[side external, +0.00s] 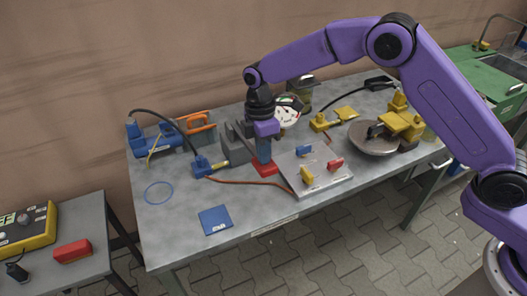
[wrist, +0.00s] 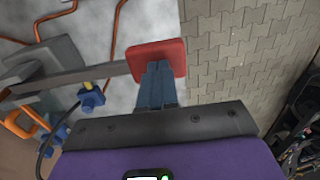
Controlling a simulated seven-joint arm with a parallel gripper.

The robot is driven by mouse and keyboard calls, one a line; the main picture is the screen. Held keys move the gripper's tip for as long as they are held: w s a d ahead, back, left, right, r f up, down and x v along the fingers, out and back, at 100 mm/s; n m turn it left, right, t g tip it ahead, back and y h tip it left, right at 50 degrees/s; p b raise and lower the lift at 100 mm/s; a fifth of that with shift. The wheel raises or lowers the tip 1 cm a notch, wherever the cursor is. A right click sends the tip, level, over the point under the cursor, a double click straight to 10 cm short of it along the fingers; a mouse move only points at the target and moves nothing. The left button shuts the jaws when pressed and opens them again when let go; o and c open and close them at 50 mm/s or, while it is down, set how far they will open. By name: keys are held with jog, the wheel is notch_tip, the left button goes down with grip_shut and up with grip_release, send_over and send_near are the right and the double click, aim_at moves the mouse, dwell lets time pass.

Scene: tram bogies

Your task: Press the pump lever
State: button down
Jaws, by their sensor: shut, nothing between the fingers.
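The pump lever is a grey bar with a red pad (side external: 266,169) at its end, beside a grey pump block (side external: 235,150) near the middle of the table. In the wrist view the red pad (wrist: 172,52) is at the top centre, and its bar runs left to the grey block (wrist: 38,66). My gripper (side external: 264,161) points down with blue fingers shut and empty. Its tips meet the red pad in both views; in the wrist view the fingertips (wrist: 158,68) overlap the pad. I cannot tell whether they press on it.
A grey plate (side external: 325,181) with red, yellow and blue handles lies close to the right of the pad. A blue valve (side external: 203,166) with a hose and an orange cable is to the left. A domed metal disc (side external: 372,140) stands further right. The table's front left is mostly clear.

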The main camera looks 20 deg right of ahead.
jog(key=shift+s+f+t, duration=0.25)
jog(key=shift+f+t, duration=0.05)
jog(key=shift+f, duration=0.35)
jog(key=shift+s+f+t, duration=0.15)
jog(key=shift+f+t, duration=0.2)
jog(key=shift+f, duration=1.35)
jog(key=shift+s+f+t, duration=0.1)
jog(key=shift+f+t, duration=0.3)
jog(key=shift+f, duration=1.3)
jog(key=shift+s+f+t, duration=0.15)
jog(key=shift+f+t, duration=0.2)
jog(key=shift+f, duration=1.35)
jog(key=s+r, duration=0.4)
jog(key=r, duration=1)
jog(key=shift+r, duration=0.2)
